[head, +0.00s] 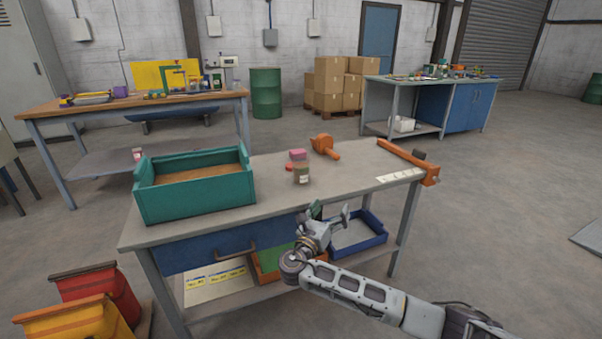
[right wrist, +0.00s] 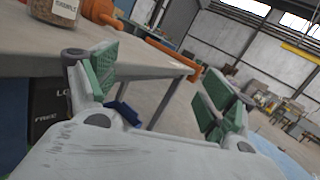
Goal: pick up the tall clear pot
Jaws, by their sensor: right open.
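A clear pot (head: 301,174) with brown contents and a pale label stands upright on the grey workbench (head: 275,192), close to its front edge. It also shows, cut off by the top edge, in the right wrist view (right wrist: 52,12), with a dark cap or base not visible there. My right gripper (head: 333,213) is open and empty in front of the bench, lower and a little right of the pot, apart from it. In the right wrist view its green-padded fingers (right wrist: 160,88) are spread wide. My left gripper is not in view.
A pink item (head: 298,154) sits just behind the pot, and an orange tool (head: 324,146) lies behind it to the right. A teal open box (head: 200,200) fills the bench's left side. An orange bar (head: 404,158) lines the right end.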

